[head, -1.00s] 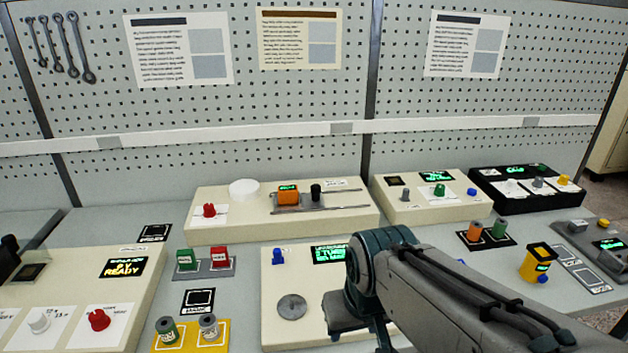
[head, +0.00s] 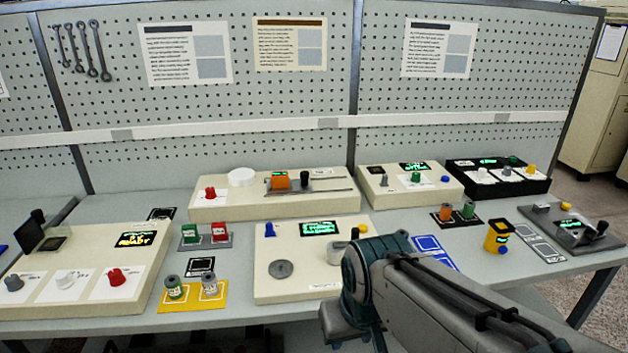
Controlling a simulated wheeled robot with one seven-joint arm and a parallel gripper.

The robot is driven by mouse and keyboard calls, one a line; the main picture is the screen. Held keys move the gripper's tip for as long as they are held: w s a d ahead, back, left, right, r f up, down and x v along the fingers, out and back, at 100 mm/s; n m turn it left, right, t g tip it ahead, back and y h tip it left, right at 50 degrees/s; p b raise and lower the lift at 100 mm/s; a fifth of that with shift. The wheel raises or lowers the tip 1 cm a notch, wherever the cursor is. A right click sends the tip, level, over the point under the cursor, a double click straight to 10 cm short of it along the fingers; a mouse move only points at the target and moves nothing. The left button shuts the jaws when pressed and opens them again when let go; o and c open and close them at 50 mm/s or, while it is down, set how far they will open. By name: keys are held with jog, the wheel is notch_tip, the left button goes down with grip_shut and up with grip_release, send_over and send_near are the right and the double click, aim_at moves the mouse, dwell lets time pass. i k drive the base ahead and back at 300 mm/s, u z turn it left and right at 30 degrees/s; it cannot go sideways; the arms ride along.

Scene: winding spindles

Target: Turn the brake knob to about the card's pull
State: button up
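I cannot tell which knob is the brake knob, as the labels are too small to read. A red knob (head: 210,193) stands on the long back box. A red knob (head: 117,277), a white knob (head: 68,280) and a grey-blue knob (head: 14,283) stand on white plates on the left box. A green knob (head: 416,179) is on the back right box. The middle box (head: 290,289) has a blue knob (head: 269,230), a grey disc and a lit green display (head: 319,229). I cannot pick out the card. My arm crosses the lower right; the gripper's fingers do not show.
Red and green spools (head: 219,232) stand on a grey tray left of the middle box. Two spools stand on a yellow mat (head: 190,303). A yellow device (head: 497,237) stands at the right. My arm hides the middle box's lower right part. Printed sheets (head: 186,54) hang on the pegboard.

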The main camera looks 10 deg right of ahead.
aim_at(210, 191)
jog(key=z, duration=0.6)
jog(key=i, duration=0.85)
jog(key=u, duration=0.4)
